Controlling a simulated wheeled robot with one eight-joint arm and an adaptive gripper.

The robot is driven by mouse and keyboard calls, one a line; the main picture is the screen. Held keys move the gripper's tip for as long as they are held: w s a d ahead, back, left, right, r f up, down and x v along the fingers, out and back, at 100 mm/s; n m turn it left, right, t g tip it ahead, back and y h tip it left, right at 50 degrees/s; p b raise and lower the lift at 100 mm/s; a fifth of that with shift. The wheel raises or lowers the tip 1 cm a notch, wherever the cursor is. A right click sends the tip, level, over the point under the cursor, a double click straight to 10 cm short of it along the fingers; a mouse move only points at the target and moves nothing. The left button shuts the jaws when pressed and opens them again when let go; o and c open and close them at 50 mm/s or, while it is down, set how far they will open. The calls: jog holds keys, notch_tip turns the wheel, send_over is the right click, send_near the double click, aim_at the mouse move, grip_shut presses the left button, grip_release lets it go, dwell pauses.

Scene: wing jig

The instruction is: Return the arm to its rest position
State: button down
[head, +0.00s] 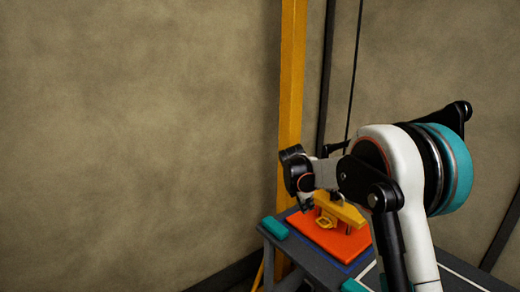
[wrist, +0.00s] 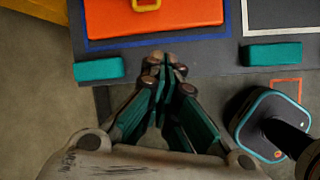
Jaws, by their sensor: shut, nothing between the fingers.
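My gripper (wrist: 165,66) shows in the wrist view with its fingertips together and nothing between them. It points toward the near edge of a dark grey table (wrist: 215,59), in front of an orange plate (wrist: 185,15) with a yellow handle (wrist: 147,5). In the head view my arm is bent, with its white link and teal joint at the right. The orange plate (head: 340,243) lies on the table below my wrist, with a yellow bracket (head: 343,211) on it. The fingertips are hidden in the head view.
Teal blocks (wrist: 98,69) and (wrist: 272,54) sit along the table edge; one also shows in the head view (head: 275,228). A yellow post (head: 291,100) stands behind the table. A dark cable (head: 355,65) hangs near my arm. The left side is open before a plain wall (head: 140,130).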

jog(key=s+d+r+m+t+y, duration=0.1)
jog(key=s+r+m, duration=0.5)
jog(key=s, duration=0.5)
jog(key=s+r+m+t+y, duration=0.1)
jog(key=s+r+m, duration=0.3)
jog(key=s+r, duration=0.6)
jog(key=s+f+m+t, duration=0.1)
jog(key=s+m, duration=0.4)
jog(key=s, duration=0.6)
jog(key=s+f+m+t+y, duration=0.1)
jog(key=s+f+m, duration=0.3)
jog(key=s, duration=0.8)
jog(key=shift+a+f+m+y, duration=0.2)
jog(key=shift+m+y, duration=0.1)
jog(key=shift+m, duration=0.8)
